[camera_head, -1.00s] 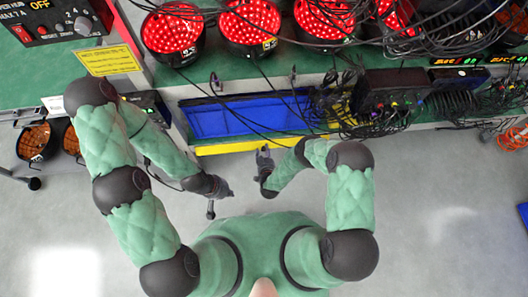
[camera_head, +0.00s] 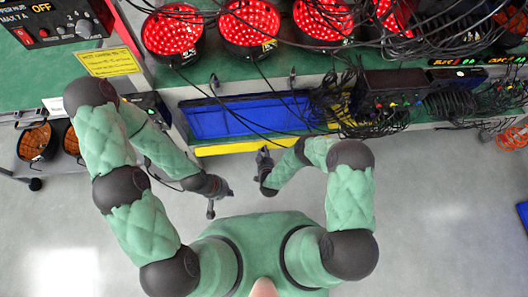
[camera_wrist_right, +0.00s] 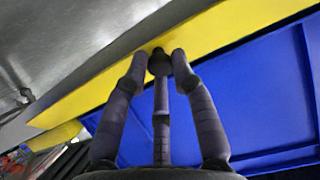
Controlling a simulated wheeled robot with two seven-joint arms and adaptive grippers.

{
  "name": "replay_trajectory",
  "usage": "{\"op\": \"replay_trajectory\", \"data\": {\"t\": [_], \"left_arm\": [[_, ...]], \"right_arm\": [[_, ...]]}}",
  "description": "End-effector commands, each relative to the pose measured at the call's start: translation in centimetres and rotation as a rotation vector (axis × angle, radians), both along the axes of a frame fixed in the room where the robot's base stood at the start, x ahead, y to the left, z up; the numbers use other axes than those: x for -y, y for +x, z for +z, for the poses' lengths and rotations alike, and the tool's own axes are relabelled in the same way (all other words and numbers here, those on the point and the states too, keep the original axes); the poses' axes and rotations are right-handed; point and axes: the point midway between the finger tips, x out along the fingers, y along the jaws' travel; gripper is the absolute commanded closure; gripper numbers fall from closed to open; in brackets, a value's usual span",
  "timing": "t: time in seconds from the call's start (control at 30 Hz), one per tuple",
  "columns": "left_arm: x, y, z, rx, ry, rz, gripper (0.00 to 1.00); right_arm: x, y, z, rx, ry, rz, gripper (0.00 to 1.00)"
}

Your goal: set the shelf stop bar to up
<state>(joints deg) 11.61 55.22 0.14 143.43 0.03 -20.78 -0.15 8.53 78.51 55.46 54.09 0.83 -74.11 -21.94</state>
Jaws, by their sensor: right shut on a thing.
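The shelf stop bar is a yellow bar (camera_head: 225,149) along the front edge of a low shelf with a blue surface (camera_head: 222,118). My right gripper (camera_head: 264,155) is at the front of this bar, right of its middle. In the right wrist view the fingers of my right gripper (camera_wrist_right: 160,58) come together on the yellow bar (camera_wrist_right: 235,22), shut on it. The fingertips hide the exact contact. My left gripper (camera_head: 219,203) hangs over the floor, lower left of the bar and apart from it. Its fingers are spread and hold nothing.
Green bench top with red-lit round fixtures (camera_head: 250,25) lies above the shelf. Black cables (camera_head: 335,100) hang across the shelf's right part. A dark box (camera_head: 390,90) stands to the right. A yellow sign (camera_head: 110,62) is at the left. The grey floor (camera_head: 440,200) is clear.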

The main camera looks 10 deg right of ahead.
Motion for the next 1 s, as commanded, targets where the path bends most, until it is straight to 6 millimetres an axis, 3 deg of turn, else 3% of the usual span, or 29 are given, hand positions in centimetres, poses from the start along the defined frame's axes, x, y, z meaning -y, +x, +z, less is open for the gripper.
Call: {"op": "replay_trajectory", "data": {"t": [0.5,1.0], "left_arm": [[0.0,0.0,4.2,0.000,0.000,0.000,1.00],[0.0,0.0,5.1,0.000,0.000,0.000,1.00]], "right_arm": [[-0.1,1.0,2.9,-0.317,-0.001,0.005,1.00],[0.0,1.6,3.7,-0.536,0.000,0.003,1.00]]}}
